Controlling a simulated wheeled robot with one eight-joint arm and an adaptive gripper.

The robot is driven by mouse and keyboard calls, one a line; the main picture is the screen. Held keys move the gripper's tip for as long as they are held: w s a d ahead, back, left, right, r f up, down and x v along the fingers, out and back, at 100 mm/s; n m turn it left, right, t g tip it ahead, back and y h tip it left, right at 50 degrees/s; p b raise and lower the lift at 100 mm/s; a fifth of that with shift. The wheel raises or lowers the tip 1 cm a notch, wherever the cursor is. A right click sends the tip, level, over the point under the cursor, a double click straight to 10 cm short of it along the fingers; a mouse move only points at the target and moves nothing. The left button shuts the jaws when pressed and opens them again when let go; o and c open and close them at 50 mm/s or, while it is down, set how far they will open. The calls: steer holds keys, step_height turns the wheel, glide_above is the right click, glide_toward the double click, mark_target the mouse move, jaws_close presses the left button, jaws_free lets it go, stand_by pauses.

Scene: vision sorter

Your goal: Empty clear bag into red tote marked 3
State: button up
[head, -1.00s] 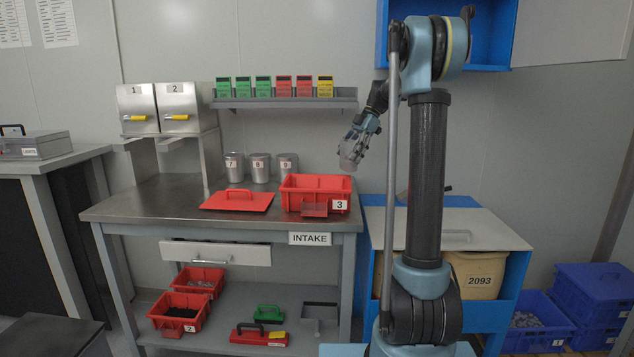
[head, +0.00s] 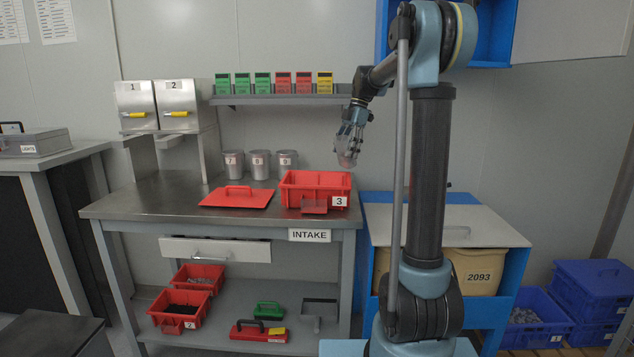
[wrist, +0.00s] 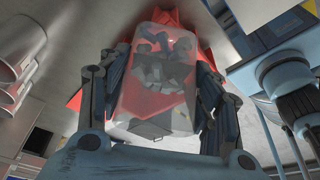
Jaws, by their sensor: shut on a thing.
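The red tote marked 3 (head: 312,186) stands on the steel bench at its right end, open at the top. My gripper (head: 350,150) is above the tote's right end. It is shut on the clear bag (wrist: 157,85), which sits between both fingers in the wrist view. Grey pieces show inside the bag, toward the end away from my gripper. Red shows through the bag and behind it in the wrist view. The tote's inside is mostly hidden by its front wall in the head view.
A red lid (head: 238,196) lies on the bench left of the tote. Metal cans (head: 260,165) stand behind, and a shelf with coloured boxes (head: 284,84) is above. A drawer (head: 215,250) sits below the bench top. A blue bin station (head: 480,230) stands to the right.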

mark_target(338, 153)
steer(key=shift+s+a+f+t+h, duration=0.2)
steer(key=shift+a+t+h, duration=0.15)
steer(key=shift+h, duration=0.25)
steer(key=shift+s+a+r+t+h, duration=0.35)
steer(key=shift+a+h, duration=0.2)
steer(key=shift+h, duration=0.25)
steer(key=shift+s+a+f+t+h+p, duration=0.25)
steer(key=shift+a+f+t+h+p, duration=0.15)
steer(key=shift+a+h, duration=0.2)
steer(key=shift+f+t+h, duration=0.3)
steer(key=shift+t+h, duration=0.2)
steer(key=shift+h, duration=0.3)
steer(key=shift+f+h+p, duration=0.25)
steer(key=shift+h+p, duration=0.3)
steer(key=shift+h, duration=0.05)
steer(key=shift+f+t+p, duration=0.15)
steer(key=shift+t+p, duration=0.15)
steer(key=shift+t, duration=0.1)
steer(key=shift+s+a+f+t+h+p, duration=0.1)
steer(key=shift+f+t+h+p, duration=0.25)
steer(key=shift+h+p, duration=0.3)
steer(key=shift+a+f+t+h+p, duration=0.1)
steer(key=shift+f+t+h+p, duration=0.25)
steer(key=shift+h, duration=0.5)
steer(key=shift+s+a+f+t+h+p, duration=0.15)
steer(key=shift+s+a+t+h+p, duration=0.1)
steer(key=shift+a+h+p, duration=0.15)
steer(key=shift+s+a+f+t+h+p, duration=0.1)
steer(key=shift+s+a+t+h+p, duration=0.15)
steer(key=shift+a+h+p, duration=0.15)
